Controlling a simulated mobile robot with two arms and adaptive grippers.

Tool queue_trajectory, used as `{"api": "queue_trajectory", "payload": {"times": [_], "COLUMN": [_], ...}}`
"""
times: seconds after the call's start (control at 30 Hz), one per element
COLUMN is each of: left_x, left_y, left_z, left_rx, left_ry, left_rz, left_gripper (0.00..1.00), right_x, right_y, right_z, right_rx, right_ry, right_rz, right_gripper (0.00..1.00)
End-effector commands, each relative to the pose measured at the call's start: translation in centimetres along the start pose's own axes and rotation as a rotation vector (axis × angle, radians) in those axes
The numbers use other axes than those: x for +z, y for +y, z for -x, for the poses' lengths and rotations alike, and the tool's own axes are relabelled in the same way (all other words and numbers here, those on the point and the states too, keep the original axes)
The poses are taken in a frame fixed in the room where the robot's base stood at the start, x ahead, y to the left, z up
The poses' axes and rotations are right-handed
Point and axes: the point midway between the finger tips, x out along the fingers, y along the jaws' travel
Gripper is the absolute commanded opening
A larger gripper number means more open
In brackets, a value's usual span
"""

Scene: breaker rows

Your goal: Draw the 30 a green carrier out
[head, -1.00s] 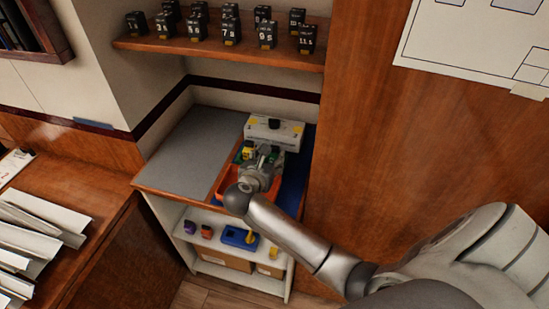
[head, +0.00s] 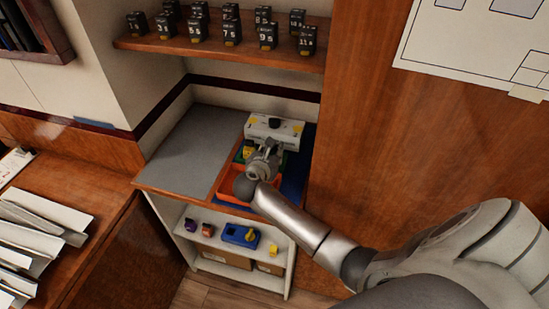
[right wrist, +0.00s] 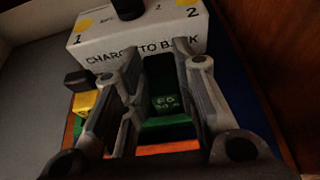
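A green carrier (right wrist: 163,105) with a dark top and faint lettering that seems to read 30 A stands upright in front of a white box (right wrist: 140,35) marked CHARGE TO BANK. My right gripper (right wrist: 158,50) is open, with one finger on each side of the green carrier. I cannot tell whether a finger touches it. In the head view, my right gripper (head: 266,150) is over the board in front of the white box (head: 274,130) and hides most of the green carrier. My left gripper is not in view.
A yellow carrier (right wrist: 86,102) with a black top stands left of the fingers. An orange tray (head: 227,187) lies in front. A wooden wall (head: 400,160) is close on the right. The grey counter (head: 185,150) is clear. Several black breakers (head: 230,30) stand on the shelf above.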

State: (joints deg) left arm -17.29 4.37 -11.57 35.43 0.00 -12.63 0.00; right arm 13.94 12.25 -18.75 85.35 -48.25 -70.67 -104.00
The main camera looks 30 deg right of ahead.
Motion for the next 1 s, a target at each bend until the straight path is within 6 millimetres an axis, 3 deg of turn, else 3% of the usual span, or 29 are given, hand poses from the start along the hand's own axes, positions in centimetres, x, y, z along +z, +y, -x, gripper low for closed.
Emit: {"api": "queue_trajectory", "payload": {"times": [0.03, 0.13, 0.53, 0.77, 0.87, 1.0], "left_x": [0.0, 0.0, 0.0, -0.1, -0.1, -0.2], "left_y": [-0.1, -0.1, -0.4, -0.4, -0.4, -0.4], "left_z": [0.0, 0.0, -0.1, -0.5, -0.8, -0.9], "left_rx": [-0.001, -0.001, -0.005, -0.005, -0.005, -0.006], "left_ry": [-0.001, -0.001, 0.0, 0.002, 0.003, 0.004], "left_rz": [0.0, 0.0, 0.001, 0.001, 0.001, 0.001], "left_gripper": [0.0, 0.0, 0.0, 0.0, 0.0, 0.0], "right_x": [0.0, 0.0, 0.1, 1.8, 3.1, 4.5], "right_y": [0.0, 0.0, 0.0, 0.1, 0.1, 0.2], "right_z": [0.0, 0.0, 0.1, 0.7, 1.4, 4.3], "right_rx": [0.0, 0.0, 0.001, 0.001, 0.003, 0.005], "right_ry": [0.001, 0.001, 0.0, -0.003, -0.003, -0.002], "right_rz": [0.0, 0.0, -0.001, -0.003, -0.005, -0.005], "right_gripper": [0.13, 0.0, 0.0, 0.0, 0.0, 0.0]}}
